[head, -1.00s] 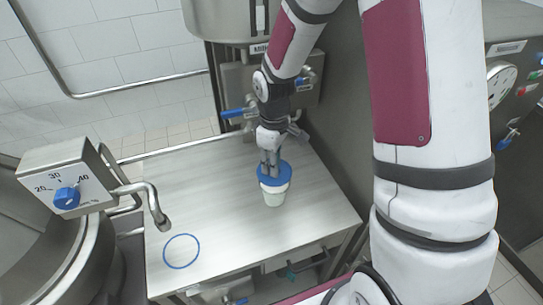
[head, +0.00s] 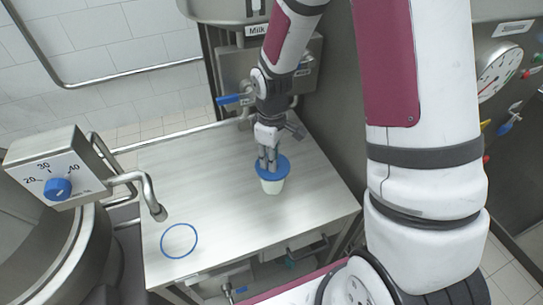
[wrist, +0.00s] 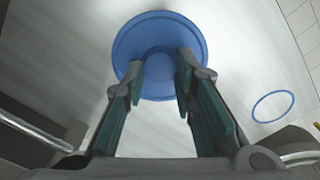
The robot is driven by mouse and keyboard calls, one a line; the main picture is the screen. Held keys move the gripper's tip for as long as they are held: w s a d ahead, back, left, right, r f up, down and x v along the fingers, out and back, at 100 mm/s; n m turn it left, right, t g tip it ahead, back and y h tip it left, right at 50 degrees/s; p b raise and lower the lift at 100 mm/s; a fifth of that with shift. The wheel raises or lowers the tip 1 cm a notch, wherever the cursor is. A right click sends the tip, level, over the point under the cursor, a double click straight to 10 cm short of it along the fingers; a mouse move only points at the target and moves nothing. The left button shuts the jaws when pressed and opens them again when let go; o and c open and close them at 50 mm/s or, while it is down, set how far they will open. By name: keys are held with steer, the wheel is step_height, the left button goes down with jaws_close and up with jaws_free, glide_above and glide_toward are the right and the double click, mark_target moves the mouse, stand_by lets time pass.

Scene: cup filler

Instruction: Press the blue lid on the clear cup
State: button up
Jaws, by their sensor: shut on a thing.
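The blue lid (head: 283,170) sits level over the mouth of the pale, clear cup (head: 272,187), which stands upright on the steel table. The lid appears to touch the cup's rim; I cannot tell whether it is fully seated. My gripper (head: 267,167) points down and is shut on the lid's raised middle. In the wrist view, the round lid (wrist: 130,45) fills the top centre, with my gripper's fingers (wrist: 160,70) on either side of its hub. The lid hides the cup there.
A blue ring (head: 179,241) is marked on the steel table (head: 225,205) at the front left. A bent spout (head: 150,195) from a box with a blue dial (head: 57,189) hangs near the left edge. A blue-handled valve (head: 235,99) is behind. The table's middle is clear.

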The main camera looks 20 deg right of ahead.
steer(key=shift+f, duration=0.35)
stand_by(0.5)
steer(key=o, duration=0.9)
steer(key=shift+o, duration=0.2)
step_height(320, 180, up, 12)
stand_by(0.4)
